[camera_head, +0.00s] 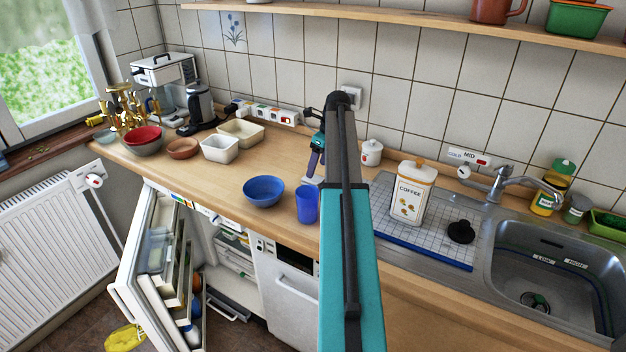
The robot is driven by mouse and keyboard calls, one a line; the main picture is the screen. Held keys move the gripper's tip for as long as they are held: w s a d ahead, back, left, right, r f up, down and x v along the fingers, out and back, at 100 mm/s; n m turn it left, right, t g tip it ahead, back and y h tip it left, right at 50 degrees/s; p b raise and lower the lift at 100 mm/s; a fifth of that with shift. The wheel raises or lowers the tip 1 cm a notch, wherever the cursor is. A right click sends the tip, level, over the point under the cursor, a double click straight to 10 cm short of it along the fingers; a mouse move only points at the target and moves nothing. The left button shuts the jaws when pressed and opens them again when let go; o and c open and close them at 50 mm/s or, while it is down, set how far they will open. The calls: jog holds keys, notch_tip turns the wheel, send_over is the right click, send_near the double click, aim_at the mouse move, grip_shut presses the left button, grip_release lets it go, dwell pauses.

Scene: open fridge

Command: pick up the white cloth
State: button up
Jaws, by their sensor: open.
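My arm reaches up the middle of the view and bends down at its far end to my gripper (314,168). My gripper points down over the wooden counter, behind the blue cup, and is open. A small whitish patch (311,181) shows on the counter right at the fingertips. It may be the white cloth, but it is too small and too covered to be sure. I cannot tell whether the fingers touch it. My arm hides the counter just to the right.
A blue cup (307,205) and blue bowl (264,191) stand in front of my gripper. A white lidded jar (371,152) and coffee canister (412,192) stand to the right, near the sink (553,275). The fridge door (146,262) is open below left.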

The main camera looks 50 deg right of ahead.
aim_at(314, 178)
jog(key=shift+f, duration=0.2)
jog(key=shift+w, duration=0.1)
jog(key=shift+p+x, duration=1.1)
jog(key=shift+x, duration=1.5)
jog(key=shift+a, duration=0.1)
jog(key=shift+c, duration=0.2)
jog(key=c, duration=1.2)
jog(key=shift+r, duration=0.2)
notch_tip(314, 178, up, 8)
jog(key=b, duration=0.2)
jog(key=shift+r+b, duration=0.2)
jog(key=shift+b, duration=0.1)
jog(key=shift+r, duration=0.65)
